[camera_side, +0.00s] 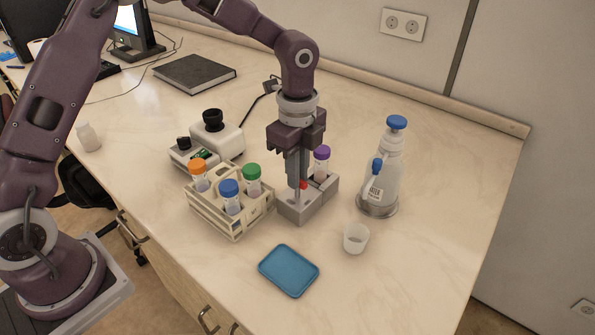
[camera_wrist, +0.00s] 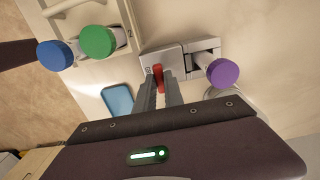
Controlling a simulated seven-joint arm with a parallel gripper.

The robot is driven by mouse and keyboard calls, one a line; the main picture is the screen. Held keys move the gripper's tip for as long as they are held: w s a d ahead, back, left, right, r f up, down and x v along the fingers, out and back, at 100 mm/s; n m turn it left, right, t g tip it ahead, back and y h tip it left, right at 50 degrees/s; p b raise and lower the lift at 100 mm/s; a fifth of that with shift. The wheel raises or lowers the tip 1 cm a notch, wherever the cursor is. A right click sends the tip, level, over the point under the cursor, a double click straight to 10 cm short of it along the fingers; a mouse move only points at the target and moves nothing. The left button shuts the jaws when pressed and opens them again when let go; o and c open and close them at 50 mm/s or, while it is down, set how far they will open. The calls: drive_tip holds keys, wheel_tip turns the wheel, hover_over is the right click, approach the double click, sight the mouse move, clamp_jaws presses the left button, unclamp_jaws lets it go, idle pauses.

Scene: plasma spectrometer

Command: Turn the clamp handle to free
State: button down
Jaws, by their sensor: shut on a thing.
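The clamp handle is a small red lever (camera_wrist: 158,76) on a grey clamp block (camera_side: 296,212). In the side view only a bit of red (camera_side: 303,185) shows beside my fingers. My gripper (camera_wrist: 161,84) points down over the block and is shut on the red handle, with a finger on each side of it. A purple-capped tube (camera_side: 322,158) stands upright in the clamp, just right of my gripper; its purple cap also shows in the wrist view (camera_wrist: 222,73). How far the handle is turned I cannot tell.
A cream rack (camera_side: 232,228) with orange-, blue- and green-capped tubes stands close left. A wash bottle (camera_side: 389,170) and a small white cup (camera_side: 355,238) are at right. A blue tray (camera_side: 289,270) lies in front. A white device (camera_side: 217,137) stands behind left.

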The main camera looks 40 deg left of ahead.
idle(0.4)
drive_tip(key=c, duration=1.4)
unclamp_jaws()
drive_tip(key=shift+c, duration=0.2)
drive_tip(key=shift+r, duration=0.15)
wheel_tip(320, 180, up, 7)
drive_tip(key=shift+f, duration=0.1)
wheel_tip(320, 180, up, 8)
